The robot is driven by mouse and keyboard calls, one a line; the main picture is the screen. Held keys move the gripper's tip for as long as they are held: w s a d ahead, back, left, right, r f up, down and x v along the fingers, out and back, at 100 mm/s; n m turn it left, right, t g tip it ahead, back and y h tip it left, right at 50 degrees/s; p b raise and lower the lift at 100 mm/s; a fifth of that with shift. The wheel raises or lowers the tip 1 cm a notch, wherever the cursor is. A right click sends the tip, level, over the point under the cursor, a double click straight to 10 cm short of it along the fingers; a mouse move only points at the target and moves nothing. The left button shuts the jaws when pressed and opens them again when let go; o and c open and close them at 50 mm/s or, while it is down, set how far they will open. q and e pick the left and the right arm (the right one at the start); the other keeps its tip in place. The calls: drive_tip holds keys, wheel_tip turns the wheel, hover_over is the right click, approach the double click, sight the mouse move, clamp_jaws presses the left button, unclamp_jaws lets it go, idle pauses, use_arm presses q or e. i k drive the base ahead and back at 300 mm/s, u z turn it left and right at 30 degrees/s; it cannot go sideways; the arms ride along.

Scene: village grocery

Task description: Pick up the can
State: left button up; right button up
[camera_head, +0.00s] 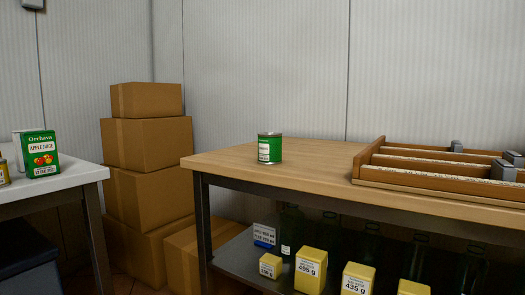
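A green can (270,149) with a pale label and a metal rim stands upright on the wooden table (320,152). It is near the table's left end, with bare wood around it. Neither of my grippers shows in the head view.
A wooden tray with dividers (440,175) sits on the table's right part. Yellow boxes (311,268) and dark bottles (370,243) stand on the lower shelf. Stacked cardboard boxes (146,145) stand behind. A white table (55,182) at left holds an apple juice carton (40,154).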

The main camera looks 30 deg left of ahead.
sight(270, 143)
drive_tip(key=k, duration=0.5)
drive_tip(key=u, duration=1.65)
drive_tip(key=i, duration=1.25)
drive_tip(key=z, duration=0.5)
